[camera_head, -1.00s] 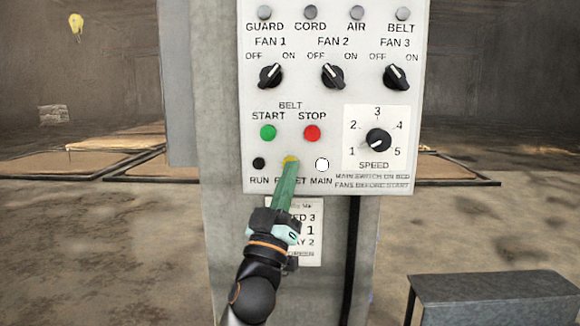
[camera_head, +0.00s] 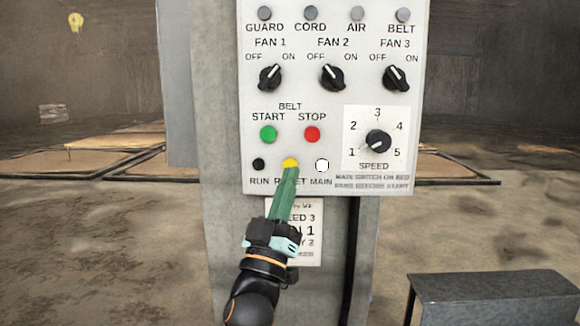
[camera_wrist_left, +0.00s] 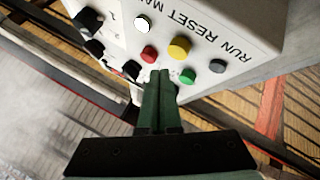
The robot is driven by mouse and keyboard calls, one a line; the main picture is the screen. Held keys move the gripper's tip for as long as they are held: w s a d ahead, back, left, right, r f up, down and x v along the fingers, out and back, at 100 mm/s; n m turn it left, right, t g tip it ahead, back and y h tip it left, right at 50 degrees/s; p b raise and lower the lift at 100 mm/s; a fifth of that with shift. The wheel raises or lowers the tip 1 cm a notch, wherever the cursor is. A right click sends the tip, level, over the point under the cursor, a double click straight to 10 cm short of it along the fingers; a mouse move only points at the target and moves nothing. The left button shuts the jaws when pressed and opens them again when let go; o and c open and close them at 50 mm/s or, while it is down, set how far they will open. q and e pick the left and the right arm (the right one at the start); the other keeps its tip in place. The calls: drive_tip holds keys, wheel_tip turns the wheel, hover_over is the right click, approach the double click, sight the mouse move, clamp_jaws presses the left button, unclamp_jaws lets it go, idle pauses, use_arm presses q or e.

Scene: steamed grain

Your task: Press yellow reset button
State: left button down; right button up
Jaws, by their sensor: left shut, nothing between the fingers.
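The yellow reset button (camera_head: 290,163) sits on the white control panel (camera_head: 225,4) above the RESET label, between the black RUN button (camera_head: 258,165) and the white MAIN button (camera_head: 322,165). It also shows in the left wrist view (camera_wrist_left: 179,48), uncovered. My left gripper (camera_head: 289,172) is shut and empty, its green fingers pointing up at the panel just below the yellow button. In the left wrist view its fingertips (camera_wrist_left: 160,74) appear a little apart from the yellow button; contact is not visible. My right gripper is not in view.
Green START (camera_head: 268,133) and red STOP (camera_head: 312,133) buttons sit just above. Fan knobs and a speed knob (camera_head: 378,141) are on the same panel. A grey post (camera_head: 228,240) carries the panel. A dark metal box (camera_head: 490,295) stands at lower right.

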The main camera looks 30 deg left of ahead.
use_arm(q)
drive_tip(key=s+d, duration=0.2)
drive_tip(key=s, duration=0.1)
drive_tip(key=shift+s, duration=0.1)
idle(0.8)
drive_tip(key=w+d+f+m+g+h+p, duration=0.1)
drive_tip(key=d+f+m+g+h, duration=0.15)
drive_tip(key=f, duration=0.65)
drive_tip(key=w+d+f+m+g+h+p, duration=0.1)
drive_tip(key=f+g, duration=0.2)
drive_tip(key=f, duration=0.6)
drive_tip(key=w+d+f+m+g+h+p, duration=0.1)
drive_tip(key=f+m+g+h, duration=0.1)
drive_tip(key=f, duration=0.8)
drive_tip(key=s+d+f+m+g+h, duration=0.1)
drive_tip(key=s+d+f+g, duration=0.1)
drive_tip(key=s+f, duration=0.5)
drive_tip(key=s+d+f+m+g+h+p, duration=0.1)
drive_tip(key=s+d+f+g, duration=0.1)
drive_tip(key=s+f+g, duration=0.2)
drive_tip(key=s+d+f+m+g+h, duration=0.1)
drive_tip(key=s+d+f+g, duration=0.2)
drive_tip(key=s+f, duration=0.7)
wheel_tip(320, 180, down, 5)
drive_tip(key=shift+f, duration=0.1)
